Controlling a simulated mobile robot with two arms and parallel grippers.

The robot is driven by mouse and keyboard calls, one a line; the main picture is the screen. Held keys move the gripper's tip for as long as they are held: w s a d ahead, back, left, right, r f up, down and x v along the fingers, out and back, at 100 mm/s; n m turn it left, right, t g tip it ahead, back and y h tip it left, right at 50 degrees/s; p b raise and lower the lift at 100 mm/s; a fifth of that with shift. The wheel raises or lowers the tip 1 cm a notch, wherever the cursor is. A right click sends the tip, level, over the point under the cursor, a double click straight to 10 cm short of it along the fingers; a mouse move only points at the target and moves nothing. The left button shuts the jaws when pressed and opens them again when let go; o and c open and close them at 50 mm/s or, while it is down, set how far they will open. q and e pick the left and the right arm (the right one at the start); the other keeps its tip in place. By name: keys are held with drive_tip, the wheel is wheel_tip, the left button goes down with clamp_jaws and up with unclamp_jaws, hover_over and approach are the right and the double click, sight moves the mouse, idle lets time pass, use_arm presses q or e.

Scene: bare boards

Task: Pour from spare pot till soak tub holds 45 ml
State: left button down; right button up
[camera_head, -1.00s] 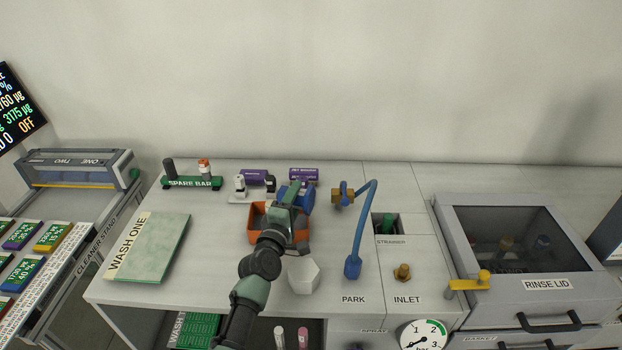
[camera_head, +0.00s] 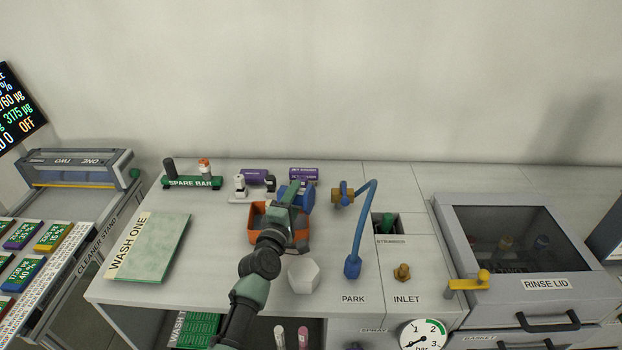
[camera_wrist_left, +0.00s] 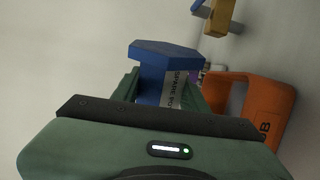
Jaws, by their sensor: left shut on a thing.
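The blue spare pot (camera_head: 308,198) is in my left gripper (camera_head: 296,196), above the right part of the orange soak tub (camera_head: 259,235). In the left wrist view the spare pot (camera_wrist_left: 165,55) is tilted well over, with its label showing between the green fingers. The soak tub (camera_wrist_left: 268,105) is to its right there, with part of its lettering visible. My left gripper is shut on the pot. My arm covers part of the tub in the head view. Any liquid, and the level in the tub, cannot be seen. My right gripper does not show.
A white hexagonal block (camera_head: 303,275) stands in front of the tub. A blue hose (camera_head: 363,225) stands to the right, by PARK. The spare bar (camera_head: 190,183) and purple boxes (camera_head: 304,174) are behind. The WASH ONE board (camera_head: 150,247) lies at left.

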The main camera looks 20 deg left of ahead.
use_arm(q)
drive_tip(key=shift+a+r+n+p, duration=0.15)
drive_tip(key=shift+r+n+p, duration=0.15)
drive_tip(key=shift+n, duration=0.2)
idle(1.0)
drive_tip(key=shift+f, duration=0.1)
drive_tip(key=shift+f+m, duration=0.3)
drive_tip(key=shift+m, duration=0.2)
drive_tip(key=shift+d+f+m, duration=0.3)
drive_tip(key=shift+d+m, duration=0.05)
drive_tip(key=shift+m, duration=0.75)
